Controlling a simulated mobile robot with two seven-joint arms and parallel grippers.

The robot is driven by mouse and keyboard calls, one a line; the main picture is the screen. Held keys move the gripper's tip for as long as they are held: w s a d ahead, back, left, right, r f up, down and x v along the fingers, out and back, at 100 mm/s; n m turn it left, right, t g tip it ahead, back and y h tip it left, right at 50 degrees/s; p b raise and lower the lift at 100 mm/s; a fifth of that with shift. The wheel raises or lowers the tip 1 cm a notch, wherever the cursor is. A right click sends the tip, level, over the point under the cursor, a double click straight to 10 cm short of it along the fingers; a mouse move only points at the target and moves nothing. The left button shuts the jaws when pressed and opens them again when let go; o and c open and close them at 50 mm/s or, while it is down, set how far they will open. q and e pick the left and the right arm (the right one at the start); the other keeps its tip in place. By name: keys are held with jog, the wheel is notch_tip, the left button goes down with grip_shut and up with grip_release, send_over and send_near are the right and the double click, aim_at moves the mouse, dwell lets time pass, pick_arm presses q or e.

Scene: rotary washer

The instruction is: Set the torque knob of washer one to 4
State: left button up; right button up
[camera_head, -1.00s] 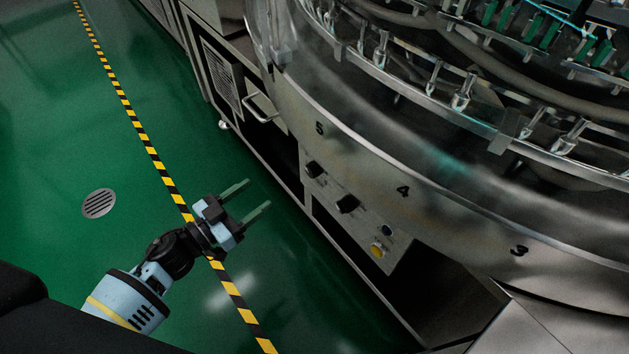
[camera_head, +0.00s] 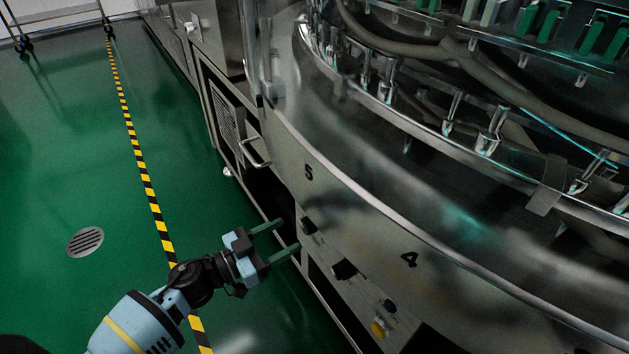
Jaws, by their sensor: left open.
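The washer's control panel (camera_head: 358,290) is on the lower side of the steel machine, below the painted numbers 5 and 4. It carries two black knobs: an upper-left knob (camera_head: 308,225) and a lower-right knob (camera_head: 344,269). Their labels and settings are too small to read. A dark button (camera_head: 389,305) and a yellow button (camera_head: 378,328) sit lower on the panel. My left gripper (camera_head: 281,239) is open and empty. Its two fingers point right toward the panel, with the tips close to the left of the upper-left knob; contact cannot be told. My right gripper is not in view.
The round washer rim (camera_head: 420,235) with metal nozzles fills the right side. Green floor (camera_head: 70,170) with a striped line (camera_head: 150,195) and a drain (camera_head: 85,241) is clear at left.

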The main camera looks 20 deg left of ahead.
aim_at(305, 227)
pick_arm(q)
jog(key=shift+b+x, duration=0.45)
jog(key=shift+x, duration=1.5)
jog(key=shift+c, duration=0.5)
jog(key=shift+s+d+f, duration=0.1)
jog(key=c, duration=0.9)
